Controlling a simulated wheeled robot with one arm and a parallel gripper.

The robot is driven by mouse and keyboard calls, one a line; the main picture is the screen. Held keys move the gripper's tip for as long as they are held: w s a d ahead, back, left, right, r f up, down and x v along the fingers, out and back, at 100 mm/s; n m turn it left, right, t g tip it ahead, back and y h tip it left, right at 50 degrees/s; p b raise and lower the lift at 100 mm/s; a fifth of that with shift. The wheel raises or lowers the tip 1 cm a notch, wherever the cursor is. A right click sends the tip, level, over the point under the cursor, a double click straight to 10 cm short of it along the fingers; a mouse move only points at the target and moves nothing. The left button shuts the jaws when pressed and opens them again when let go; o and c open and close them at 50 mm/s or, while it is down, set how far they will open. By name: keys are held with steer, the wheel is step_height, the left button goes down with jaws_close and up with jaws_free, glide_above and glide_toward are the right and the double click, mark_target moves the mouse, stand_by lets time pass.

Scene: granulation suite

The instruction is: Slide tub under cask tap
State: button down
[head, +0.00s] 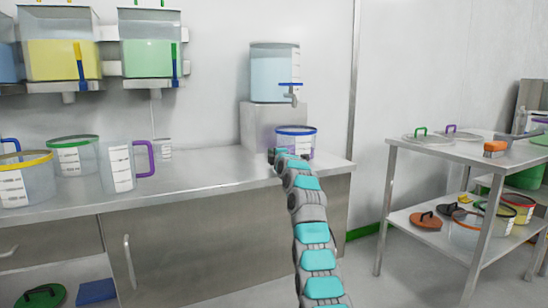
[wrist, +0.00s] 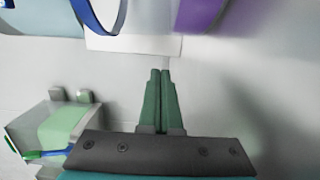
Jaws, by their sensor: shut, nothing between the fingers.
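The cask (head: 274,75) is a clear container of pale blue liquid on a steel block (head: 262,122) at the back of the counter. Its tap (head: 291,97) sticks out at the lower right. A clear tub (head: 297,146) with a blue rim and purple low down stands on the counter in front of the block, below the tap; exact alignment is unclear. My gripper (head: 279,155) is at the tub's near left side. Contact cannot be told.
The steel counter (head: 205,178) is clear between the tub and a clear jug with a purple handle (head: 122,168). More rimmed tubs stand at the left. Wall dispensers (head: 150,55) hang above. A steel trolley (head: 465,153) with lids stands right, across a gap.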

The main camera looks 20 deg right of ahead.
steer(key=shift+s+a+f+b, duration=0.15)
steer(key=shift+s+b, duration=0.85)
steer(key=shift+s, duration=1.2)
steer(key=s+b, duration=0.2)
steer(key=b, duration=0.1)
steer(key=shift+s+f+b, duration=0.15)
steer(key=shift+b, duration=0.25)
steer(key=shift+s+a+r+b, duration=0.1)
steer(key=shift+s+a+b, duration=0.05)
steer(key=shift+s+b, duration=0.45)
steer(key=shift+s+a+r+b, duration=0.1)
steer(key=shift+s+b, duration=0.35)
steer(key=shift+s, duration=0.2)
steer(key=shift+s, duration=0.1)
